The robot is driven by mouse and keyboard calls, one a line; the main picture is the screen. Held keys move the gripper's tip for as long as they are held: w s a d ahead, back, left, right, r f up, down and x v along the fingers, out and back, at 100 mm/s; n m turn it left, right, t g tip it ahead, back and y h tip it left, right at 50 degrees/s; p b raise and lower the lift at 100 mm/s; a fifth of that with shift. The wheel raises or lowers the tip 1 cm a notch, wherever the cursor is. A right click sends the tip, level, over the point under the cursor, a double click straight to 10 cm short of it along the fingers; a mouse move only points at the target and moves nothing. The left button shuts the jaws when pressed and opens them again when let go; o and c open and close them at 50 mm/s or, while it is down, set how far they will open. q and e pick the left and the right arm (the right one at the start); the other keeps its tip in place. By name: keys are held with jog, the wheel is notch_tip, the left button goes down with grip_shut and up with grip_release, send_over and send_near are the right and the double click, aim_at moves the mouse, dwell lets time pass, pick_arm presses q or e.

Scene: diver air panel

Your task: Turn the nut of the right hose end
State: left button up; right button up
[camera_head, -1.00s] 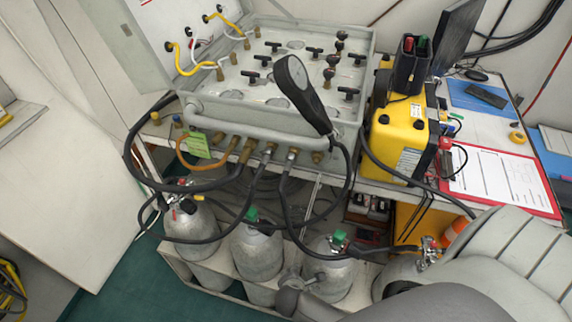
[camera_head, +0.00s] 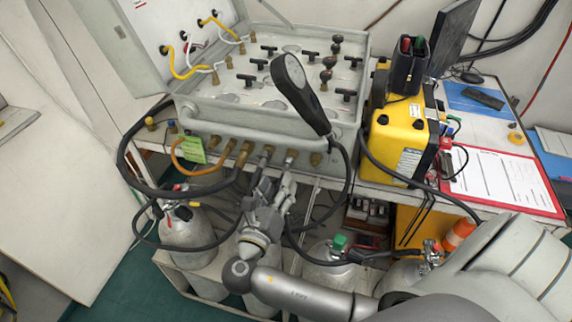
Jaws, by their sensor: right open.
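The grey air panel (camera_head: 262,118) has a row of brass and steel fittings along its front lower edge. The right hose end (camera_head: 290,157) is a steel nut on that edge, with a black hose below it. Another steel hose end (camera_head: 267,151) sits just to its left. My right gripper (camera_head: 275,184) is open just below these two hose ends, pointing up at the panel. Its fingers hide part of the hoses. I cannot tell whether a finger touches the right nut. My left gripper is not in view.
Black hoses loop down to grey cylinders (camera_head: 187,232) below. A yellow case (camera_head: 400,135) stands to the right, beside a red clipboard (camera_head: 500,181). An orange hose (camera_head: 190,160) and green tag (camera_head: 191,149) are at left.

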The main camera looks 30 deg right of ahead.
aim_at(287, 164)
jog(key=x, duration=0.7)
jog(key=shift+w+d+f+p, duration=0.1)
jog(key=shift+w+d+p, duration=0.15)
jog(key=shift+d+p, duration=0.05)
jog(key=shift+c, duration=0.5)
grip_shut()
